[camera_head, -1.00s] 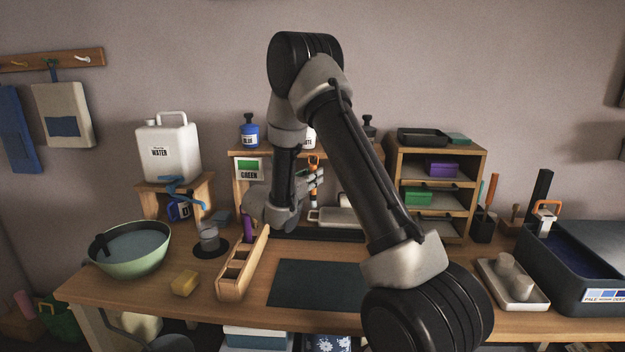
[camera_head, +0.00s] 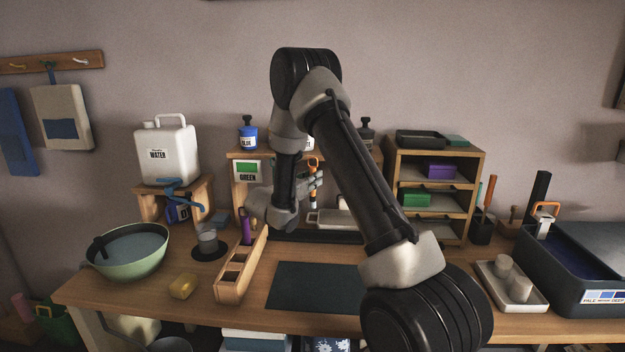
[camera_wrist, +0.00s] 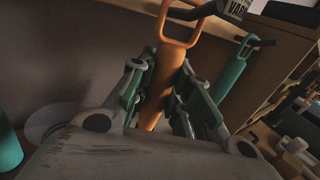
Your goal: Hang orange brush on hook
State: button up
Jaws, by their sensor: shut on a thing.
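The orange brush (camera_wrist: 160,85) is upright in the wrist view, its handle between the fingers of my gripper (camera_wrist: 155,95). Its open loop is at the top of that view. A dark hook (camera_wrist: 205,10) reaches across beside the loop; I cannot tell whether it passes through it. The brush's lower end is hidden behind my gripper. In the head view the brush (camera_head: 313,167) shows as a small orange strip by my gripper (camera_head: 318,183), in front of the shelf at the back of the table.
A teal brush (camera_wrist: 235,70) hangs to the right in the wrist view. In the head view, a wooden holder (camera_head: 238,270) stands below my gripper, with a purple handle (camera_head: 246,225) in it. A dark mat (camera_head: 315,288) lies clear. A cubby shelf (camera_head: 435,150) stands to the right.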

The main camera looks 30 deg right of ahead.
dwell(0.3)
jog(key=o, duration=1)
jog(key=shift+c, duration=0.2)
jog(key=shift+a, duration=0.15)
